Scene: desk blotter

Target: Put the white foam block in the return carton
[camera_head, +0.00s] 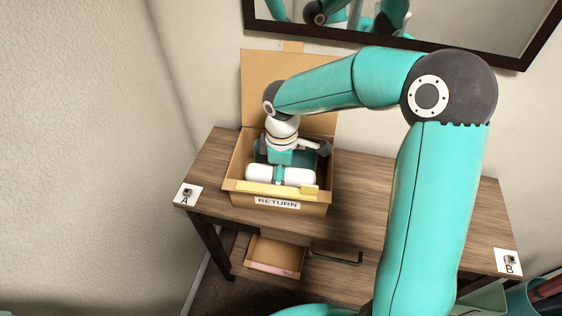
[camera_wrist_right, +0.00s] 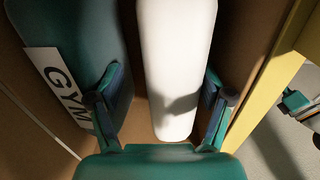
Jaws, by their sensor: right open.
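The return carton (camera_head: 278,203) stands on the desk with its back flap raised and its RETURN label facing the front. The white foam block (camera_head: 298,177) lies lengthwise inside it, near the front wall. My right gripper (camera_head: 279,178) reaches down into the carton over the block. In the right wrist view, the white block (camera_wrist_right: 176,65) lies between the two fingers of my right gripper (camera_wrist_right: 160,106). The fingers are apart, with a visible gap on the left side; contact on the right is unclear. My left gripper is not in view.
A teal bag marked GYM (camera_wrist_right: 60,88) lies beside the block in the carton. A yellow item (camera_head: 272,188) runs along the carton's front. Cards A (camera_head: 185,199) and B (camera_head: 509,267) lie at the desk's ends. The desk right of the carton looks mostly clear.

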